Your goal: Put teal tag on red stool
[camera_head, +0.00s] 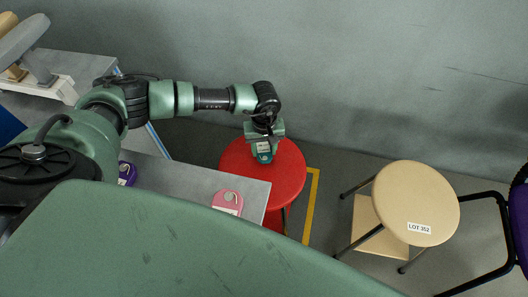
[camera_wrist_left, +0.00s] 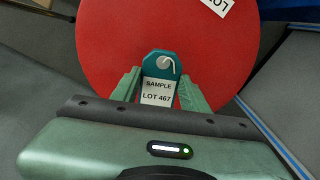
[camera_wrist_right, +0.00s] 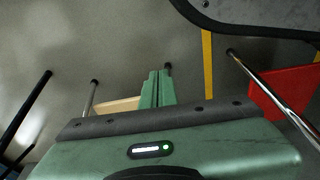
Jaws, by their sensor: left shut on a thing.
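The red stool (camera_head: 285,172) has a round seat and stands near the back wall, beyond the grey table. My left gripper (camera_head: 264,146) is over its seat and is shut on the teal tag (camera_head: 264,157). In the left wrist view the teal tag (camera_wrist_left: 162,64) lies between the fingers, its white label reading SAMPLE LOT 467, against the red seat (camera_wrist_left: 110,35). I cannot tell whether the tag touches the seat. In the right wrist view my right gripper (camera_wrist_right: 157,78) has its fingers together with nothing visible between them. It is not seen in the head view.
A grey table (camera_head: 190,193) holds a pink tag (camera_head: 228,202) and a purple tag (camera_head: 126,173). A beige stool (camera_head: 405,200) labelled LOT 352 stands at the right, beside a dark-framed purple chair (camera_head: 519,215). Yellow tape (camera_head: 311,205) marks the floor by the red stool.

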